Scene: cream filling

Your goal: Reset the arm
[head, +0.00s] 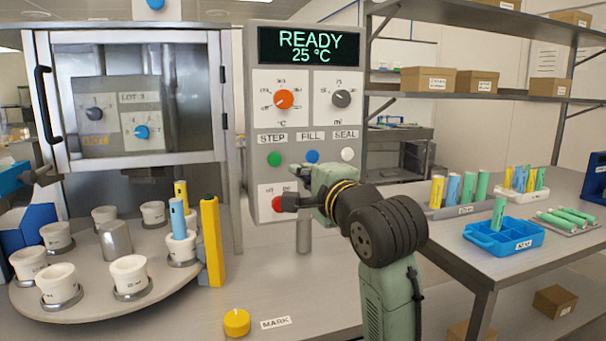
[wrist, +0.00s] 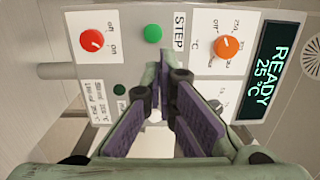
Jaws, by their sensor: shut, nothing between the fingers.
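My gripper (head: 290,188) is in front of the lower part of the grey control panel (head: 250,130), hiding part of it. In the wrist view my gripper (wrist: 163,92) points at the panel with its purple-padded fingers shut and empty. I cannot tell whether the fingertips touch the panel. The red on/off knob (wrist: 92,40) shows clear of the fingers in the wrist view; in the head view the red knob (head: 278,203) is partly covered. The display (head: 310,45) reads READY 25 °C.
A round turntable (head: 175,300) with several white cups stands at left, beside a yellow post (head: 211,240). A yellow knob (head: 236,322) sits at the bench front. A blue tray (head: 505,238) and tube racks are on the right table. Shelves (head: 470,95) hold boxes behind.

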